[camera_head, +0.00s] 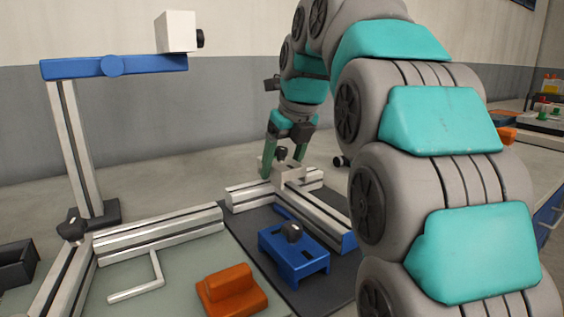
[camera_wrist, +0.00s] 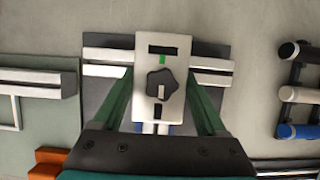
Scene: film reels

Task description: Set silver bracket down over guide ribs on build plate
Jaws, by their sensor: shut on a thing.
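My gripper (camera_head: 281,165) is shut on the silver bracket (camera_head: 290,170), a pale block with a dark star knob on top. In the wrist view, the bracket (camera_wrist: 148,110) lies between the two green fingers of my gripper (camera_wrist: 160,84). The bracket is over the pale rails (camera_head: 318,212) at the far part of a dark plate (camera_head: 248,222), which looks like the build plate. A little green shows by the bracket's slot. I cannot tell whether the bracket touches the rails. The guide ribs are mostly hidden under it.
A blue block (camera_head: 303,266) with a dark knob stands on the dark plate's near part. To the left, a grey-green plate (camera_head: 190,265) carries an orange block (camera_head: 232,291) and pale rails. A camera post (camera_head: 78,150) rises at the left.

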